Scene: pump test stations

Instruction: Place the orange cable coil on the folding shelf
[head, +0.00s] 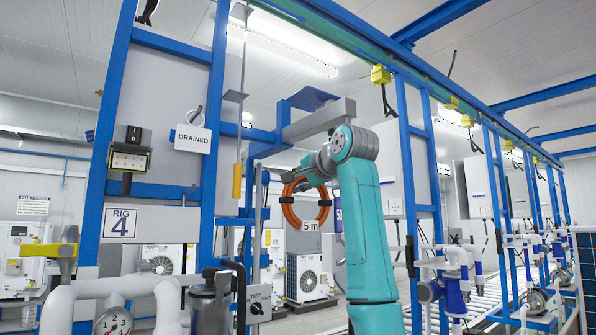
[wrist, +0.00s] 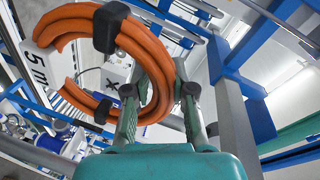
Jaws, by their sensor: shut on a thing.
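The orange cable coil (head: 288,212) hangs in the air at the middle of the head view, with black ties and a white "5 m" tag (head: 309,225). My gripper (head: 293,184) is shut on the coil at its upper left side. In the wrist view the coil (wrist: 150,47) fills the upper left, and the fingers of my gripper (wrist: 160,98) close about its near side. A blue flat panel (head: 309,98) on a bracket above my arm may be the folding shelf; I cannot tell for sure. Its top surface is hidden from below.
White pipes with a gauge (head: 114,322) are at lower left. Blue uprights and pumps (head: 455,290) line the right. Blue beams also stand close by in the wrist view (wrist: 258,105).

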